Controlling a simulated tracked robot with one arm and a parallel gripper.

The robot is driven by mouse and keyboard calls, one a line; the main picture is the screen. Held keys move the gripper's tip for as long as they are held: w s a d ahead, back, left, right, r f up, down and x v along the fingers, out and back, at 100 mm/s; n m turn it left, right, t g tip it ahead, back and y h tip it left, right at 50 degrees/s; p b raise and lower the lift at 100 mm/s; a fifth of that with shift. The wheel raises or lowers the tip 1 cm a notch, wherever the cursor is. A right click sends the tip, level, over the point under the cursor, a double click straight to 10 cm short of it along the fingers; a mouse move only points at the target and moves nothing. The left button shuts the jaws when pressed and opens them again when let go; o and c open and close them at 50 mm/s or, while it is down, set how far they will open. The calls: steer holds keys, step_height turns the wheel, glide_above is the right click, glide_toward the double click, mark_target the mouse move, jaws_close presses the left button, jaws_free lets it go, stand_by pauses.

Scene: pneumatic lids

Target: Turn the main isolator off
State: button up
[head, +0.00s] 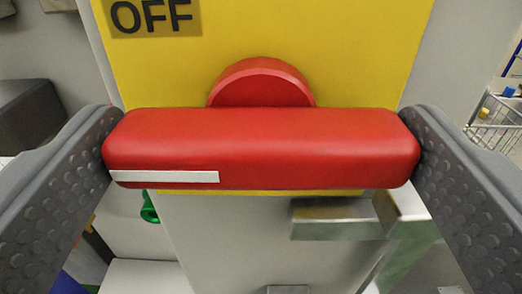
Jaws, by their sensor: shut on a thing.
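The main isolator's red handle (265,148) lies horizontally across the middle of the head view. A short white stripe (165,176) runs along its lower left part. A round red hub (262,84) shows behind and above the handle, on a yellow plate (270,30). The plate carries dark "OFF" lettering (152,17) at the upper left. My gripper (262,146) is shut on the handle, with one grey dimpled finger touching each end. Any other lettering on the plate is out of view or hidden.
A pale grey panel (205,235) stands around and below the yellow plate. Metal bracket-like pieces (335,220) are at the lower right. A dark grey block (30,115) is at the left, a green part (149,207) at the lower left. A wire cart (495,125) stands at the far right.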

steer(key=shift+c, duration=0.2)
steer(key=o, duration=0.8)
steer(key=s+b, duration=0.2)
steer(key=s, duration=1.1)
steer(key=shift+s+d, duration=0.3)
steer(key=shift+s, duration=0.1)
